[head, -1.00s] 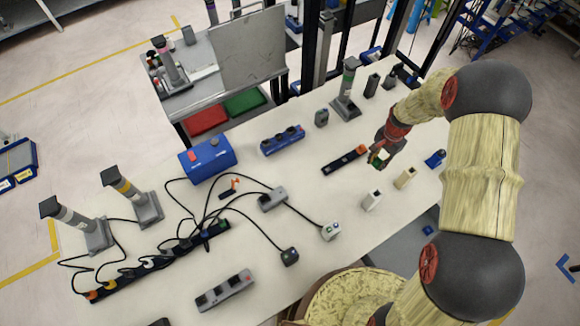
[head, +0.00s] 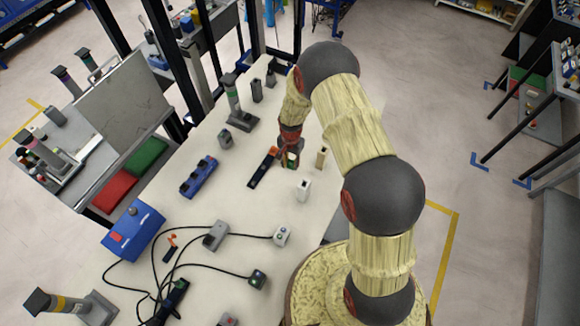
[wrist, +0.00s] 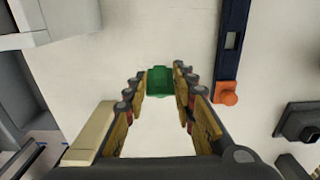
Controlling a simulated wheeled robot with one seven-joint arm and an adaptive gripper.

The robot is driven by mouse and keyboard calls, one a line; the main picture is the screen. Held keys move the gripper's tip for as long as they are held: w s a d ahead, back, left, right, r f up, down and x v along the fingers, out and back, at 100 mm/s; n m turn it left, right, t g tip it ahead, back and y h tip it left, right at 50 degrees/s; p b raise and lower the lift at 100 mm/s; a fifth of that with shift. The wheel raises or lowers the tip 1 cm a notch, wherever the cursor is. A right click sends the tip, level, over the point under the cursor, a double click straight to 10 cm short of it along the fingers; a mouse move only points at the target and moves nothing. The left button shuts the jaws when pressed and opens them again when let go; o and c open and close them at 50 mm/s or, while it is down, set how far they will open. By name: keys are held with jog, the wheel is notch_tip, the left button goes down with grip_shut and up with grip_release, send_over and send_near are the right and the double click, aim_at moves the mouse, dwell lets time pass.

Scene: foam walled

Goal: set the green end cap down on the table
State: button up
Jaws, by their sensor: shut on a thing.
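The green end cap (wrist: 160,81) sits between the fingertips of my gripper (wrist: 160,84) in the wrist view, and the fingers are shut on it. In the head view the green end cap (head: 291,160) shows as a small patch at the lower end of my gripper (head: 290,158), partly hidden by the fingers. The gripper points down over the pale table (head: 228,195), near its right part. I cannot tell whether the cap touches the table or hangs just above it.
A dark strip with an orange end (head: 263,167) lies just left of my gripper. A cream block (head: 322,156) stands to its right and a white block (head: 303,190) is nearer. A grey post with a green band (head: 233,97) stands behind left. Bare table lies between them.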

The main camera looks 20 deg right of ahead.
aim_at(291, 163)
jog(key=shift+f, duration=1.6)
jog(key=shift+f, duration=0.15)
jog(key=o, duration=0.9)
jog(key=shift+o, duration=0.2)
